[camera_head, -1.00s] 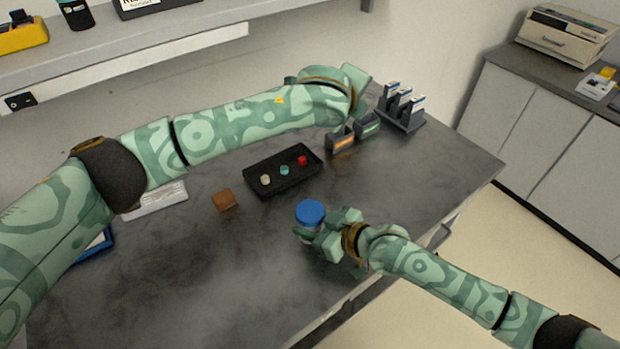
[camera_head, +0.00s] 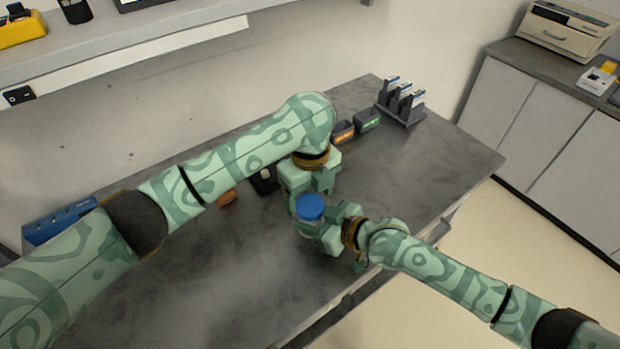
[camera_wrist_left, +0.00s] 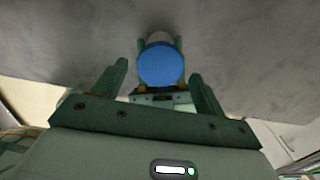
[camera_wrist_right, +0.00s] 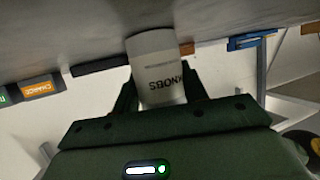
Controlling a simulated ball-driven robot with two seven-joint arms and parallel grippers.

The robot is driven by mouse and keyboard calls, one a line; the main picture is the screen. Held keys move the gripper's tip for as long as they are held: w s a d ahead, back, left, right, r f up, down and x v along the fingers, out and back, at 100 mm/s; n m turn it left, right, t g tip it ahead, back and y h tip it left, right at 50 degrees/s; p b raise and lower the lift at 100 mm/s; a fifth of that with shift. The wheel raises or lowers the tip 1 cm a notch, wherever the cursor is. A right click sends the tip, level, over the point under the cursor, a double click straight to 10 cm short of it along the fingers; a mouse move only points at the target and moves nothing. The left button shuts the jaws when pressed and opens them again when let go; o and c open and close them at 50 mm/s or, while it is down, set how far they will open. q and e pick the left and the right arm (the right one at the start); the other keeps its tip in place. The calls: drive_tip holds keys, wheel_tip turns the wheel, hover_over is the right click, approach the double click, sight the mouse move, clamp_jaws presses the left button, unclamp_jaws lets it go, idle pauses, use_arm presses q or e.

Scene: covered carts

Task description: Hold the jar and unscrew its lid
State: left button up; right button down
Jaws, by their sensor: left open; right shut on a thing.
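The jar has a blue lid (camera_head: 310,207), which faces up in the head view. My right gripper (camera_head: 328,232) is shut around the jar's body from the right. In the right wrist view the jar (camera_wrist_right: 157,68) is pale and bears the word KNOBS, between the fingers. My left gripper (camera_head: 306,192) is open just behind the lid. In the left wrist view the blue lid (camera_wrist_left: 160,66) lies ahead of the open fingers, not between them. Whether the jar's base touches the table is hidden.
The grey table (camera_head: 230,270) is clear at the front left. A black tray (camera_head: 264,181) and a brown block (camera_head: 227,198) are partly hidden behind my left arm. Small labelled bins (camera_head: 367,121) and a dark rack (camera_head: 400,108) stand at the back right.

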use_arm(q)
drive_tip(key=shift+f, duration=1.1)
drive_tip(key=c, duration=1)
drive_tip(key=n, duration=0.5)
drive_tip(key=shift+r+n, duration=0.1)
drive_tip(key=shift+n, duration=0.3)
drive_tip(key=n, duration=0.7)
drive_tip(key=shift+r, duration=0.15)
drive_tip(key=shift+r, duration=0.95)
